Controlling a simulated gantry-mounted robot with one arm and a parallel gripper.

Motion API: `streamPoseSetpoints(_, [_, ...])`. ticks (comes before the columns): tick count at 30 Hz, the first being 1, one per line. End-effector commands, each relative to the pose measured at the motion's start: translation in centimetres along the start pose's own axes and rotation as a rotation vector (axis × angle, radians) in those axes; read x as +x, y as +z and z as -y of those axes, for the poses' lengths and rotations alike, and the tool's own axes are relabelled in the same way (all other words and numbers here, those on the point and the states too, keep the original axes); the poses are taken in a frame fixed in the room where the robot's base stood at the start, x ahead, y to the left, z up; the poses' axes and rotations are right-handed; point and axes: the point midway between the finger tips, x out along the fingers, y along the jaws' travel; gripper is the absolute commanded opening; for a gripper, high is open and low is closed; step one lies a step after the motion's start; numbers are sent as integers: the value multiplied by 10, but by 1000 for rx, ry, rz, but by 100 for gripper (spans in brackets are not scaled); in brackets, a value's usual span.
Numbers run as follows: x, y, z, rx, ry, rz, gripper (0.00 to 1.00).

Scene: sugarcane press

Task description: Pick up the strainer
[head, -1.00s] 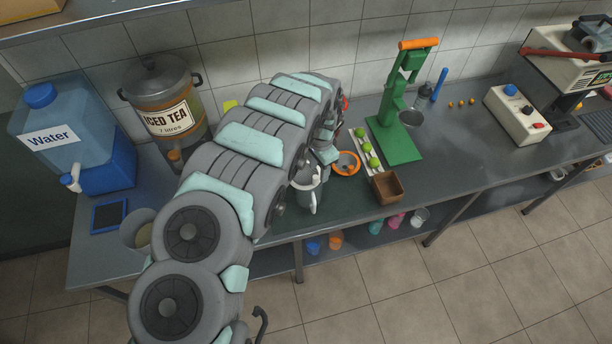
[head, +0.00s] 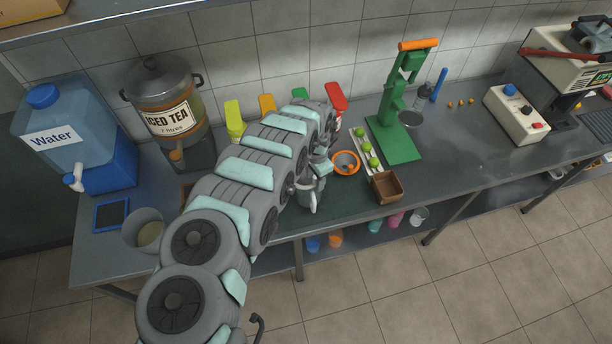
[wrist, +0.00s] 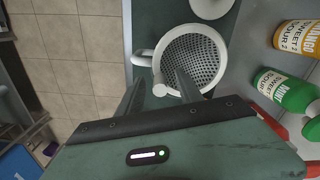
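The strainer (wrist: 192,60) shows in the wrist view as a round, pale bowl with a perforated inside. It appears to sit in the mouth of a metal jug (head: 309,195), whose pale handle (wrist: 143,57) sticks out to the left. A small pale, round-ended part (wrist: 159,90) projects from the strainer's rim toward me. My gripper (wrist: 160,80) is open, with its two dark fingers on either side of this part and nothing visibly clamped. The right finger overlaps the strainer's rim in the picture; contact cannot be told. In the head view my arm hides most of the strainer.
Sauce bottles, including a green one (wrist: 286,92) and a yellow one (head: 234,121), stand near the wall. An orange-rimmed bowl (head: 346,170), a brown box (head: 386,187) and a green press (head: 395,142) are right of the jug. A pot (head: 146,236) stands at left.

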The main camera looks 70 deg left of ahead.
Motion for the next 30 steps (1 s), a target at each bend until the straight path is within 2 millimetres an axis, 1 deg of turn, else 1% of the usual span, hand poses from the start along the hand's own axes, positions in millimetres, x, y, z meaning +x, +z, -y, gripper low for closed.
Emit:
streamPoseSetpoints(1, [0, 0, 0, 0, 0, 0, 38])
streamPoseSetpoints(2, [0, 0, 0, 0, 0, 0, 36])
streamPoseSetpoints(15, [0, 0, 0, 1, 0, 0, 0])
streamPoseSetpoints(30, [0, 0, 0, 0, 0, -1, 0])
